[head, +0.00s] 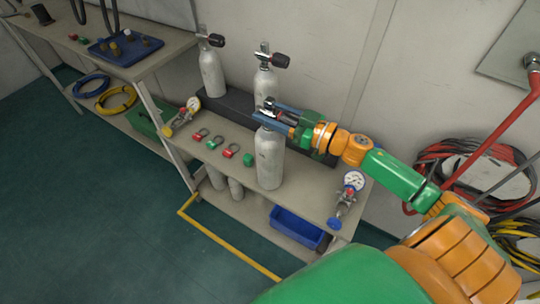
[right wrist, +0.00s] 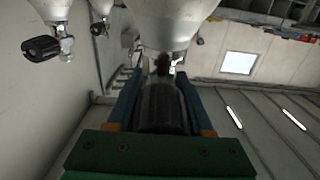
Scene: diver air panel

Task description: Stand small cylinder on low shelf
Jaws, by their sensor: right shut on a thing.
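A pale grey cylinder (head: 269,158) hangs upright below my right gripper (head: 272,114), over the front part of the bench top; I cannot tell whether its base touches the bench. The right gripper is shut on its valve end. In the right wrist view the gripper (right wrist: 162,105) has its blue fingers on either side of the black valve knob (right wrist: 163,108), with the cylinder body (right wrist: 168,18) beyond. The low shelf (head: 255,218) lies under the bench. Two smaller grey cylinders (head: 216,178) (head: 236,188) show on it, their tops hidden by the bench. My left gripper is out of view.
Two more cylinders (head: 211,74) (head: 264,86) stand behind at a dark rack (head: 230,103). Red and green fittings (head: 231,151) and gauges (head: 350,190) lie on the bench (head: 305,185). A blue bin (head: 296,229) occupies the low shelf's right part.

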